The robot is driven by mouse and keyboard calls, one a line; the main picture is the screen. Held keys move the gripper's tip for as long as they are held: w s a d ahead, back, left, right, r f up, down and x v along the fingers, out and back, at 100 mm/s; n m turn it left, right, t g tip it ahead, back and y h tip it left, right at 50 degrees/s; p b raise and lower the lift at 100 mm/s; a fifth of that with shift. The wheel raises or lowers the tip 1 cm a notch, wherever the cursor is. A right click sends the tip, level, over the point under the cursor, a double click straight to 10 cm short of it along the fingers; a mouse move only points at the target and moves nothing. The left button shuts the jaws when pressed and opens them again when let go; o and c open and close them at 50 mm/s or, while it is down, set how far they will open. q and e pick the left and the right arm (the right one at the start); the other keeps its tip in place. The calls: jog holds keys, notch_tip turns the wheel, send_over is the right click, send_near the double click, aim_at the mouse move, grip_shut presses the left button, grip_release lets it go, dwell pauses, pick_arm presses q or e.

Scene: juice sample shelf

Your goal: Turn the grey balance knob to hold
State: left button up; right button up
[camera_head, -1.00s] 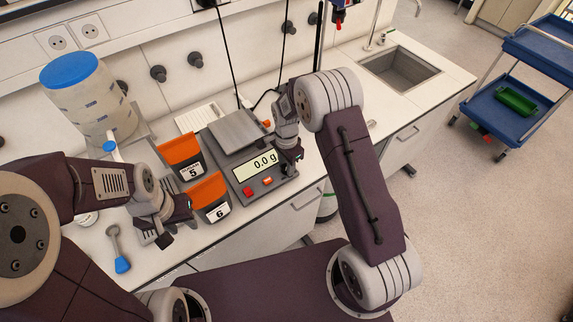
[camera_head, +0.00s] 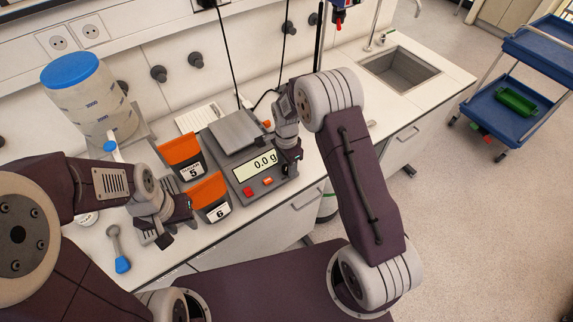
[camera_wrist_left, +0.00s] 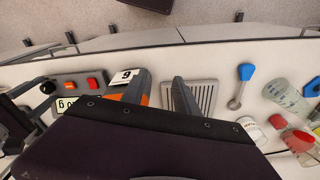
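The balance (camera_head: 241,168) stands on the bench, and its display (camera_head: 255,164) reads 0.0 g. My right gripper (camera_head: 289,168) is at the right end of the balance's front panel and hides the knob in the head view. In the left wrist view a dark round knob (camera_wrist_left: 47,88) shows on the panel end, with my right gripper (camera_wrist_left: 22,92) close beside it. I cannot tell whether its fingers touch or grip the knob. My left gripper (camera_head: 166,228) is open and empty over the bench; its two fingers are apart in the left wrist view (camera_wrist_left: 161,82).
Orange bins 5 (camera_head: 181,157) and 6 (camera_head: 210,195) stand between my left gripper and the balance. A blue-handled scoop (camera_head: 119,252) lies near the bench front. A blue-lidded container (camera_head: 88,98) stands at the back left. The sink (camera_head: 401,72) is far right.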

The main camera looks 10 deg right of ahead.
aim_at(287, 167)
notch_tip(287, 167, up, 9)
jog(key=b, duration=0.1)
jog(key=shift+b, duration=0.3)
dwell(0.4)
jog(key=s+d+r+b, duration=0.1)
jog(key=s+d+r, duration=0.25)
jog(key=s, duration=0.25)
jog(key=s+d+f+n+t, duration=0.1)
jog(key=s+f+n, duration=0.3)
jog(key=s+n, duration=0.8)
jog(key=shift+f+n, duration=0.15)
jog(key=shift+n, duration=0.85)
